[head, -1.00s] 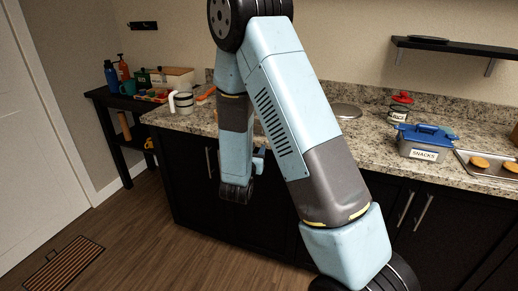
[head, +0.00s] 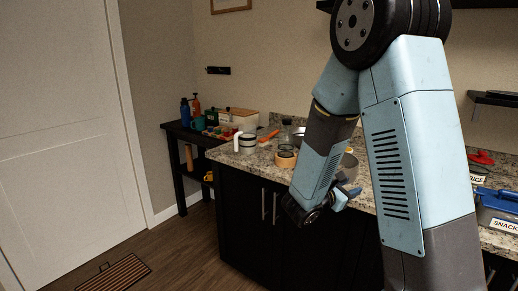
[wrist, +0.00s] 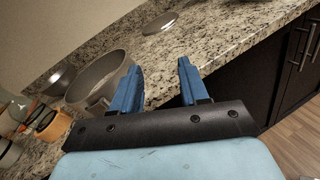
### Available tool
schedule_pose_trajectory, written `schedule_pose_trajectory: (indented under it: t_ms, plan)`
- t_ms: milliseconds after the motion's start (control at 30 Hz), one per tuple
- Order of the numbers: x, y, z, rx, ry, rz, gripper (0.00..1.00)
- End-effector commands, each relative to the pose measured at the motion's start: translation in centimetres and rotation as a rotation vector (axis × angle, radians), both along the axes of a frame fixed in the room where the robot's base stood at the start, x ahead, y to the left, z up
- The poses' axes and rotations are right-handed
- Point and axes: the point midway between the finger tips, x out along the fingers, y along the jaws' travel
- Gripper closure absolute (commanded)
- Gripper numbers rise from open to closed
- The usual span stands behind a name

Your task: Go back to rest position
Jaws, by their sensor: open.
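My gripper (wrist: 158,88) shows in the wrist view with its two blue fingers apart and nothing between them. It is at the front edge of the granite counter (wrist: 212,50), and a grey pot (wrist: 95,80) stands on the counter just left of the fingers. In the head view my gripper (head: 345,194) is partly hidden by my wrist and hangs in front of the counter edge. My arm is folded with the forearm pointing down.
A blue-lidded snacks box (head: 497,203) and a red-lidded jar (head: 480,160) stand at the right. A white-handled mug (head: 245,143) and a tan roll (head: 286,158) stand on the counter's left end. A dark side table (head: 185,130) holds bottles. Floor at left is mostly clear, with a slatted mat (head: 115,274).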

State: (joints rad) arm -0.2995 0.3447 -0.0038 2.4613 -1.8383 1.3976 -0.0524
Motion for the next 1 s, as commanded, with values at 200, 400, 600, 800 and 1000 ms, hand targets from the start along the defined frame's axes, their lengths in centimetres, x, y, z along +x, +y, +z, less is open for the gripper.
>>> schedule_pose_trajectory:
  t_ms: [200,400,600,800,1000]
  plan:
    - [-5.3,-3.9,3.5,0.204,-0.102,-0.254,0.56]
    - [-10.4,-5.7,5.2,0.42,-0.202,-0.465,0.56]
    - [-15.1,-5.9,6.3,0.659,-0.313,-0.648,0.56]
    - [-18.9,-4.7,7.0,0.917,-0.428,-0.803,0.56]
    - [-21.9,-2.4,8.1,1.194,-0.55,-0.927,0.56]
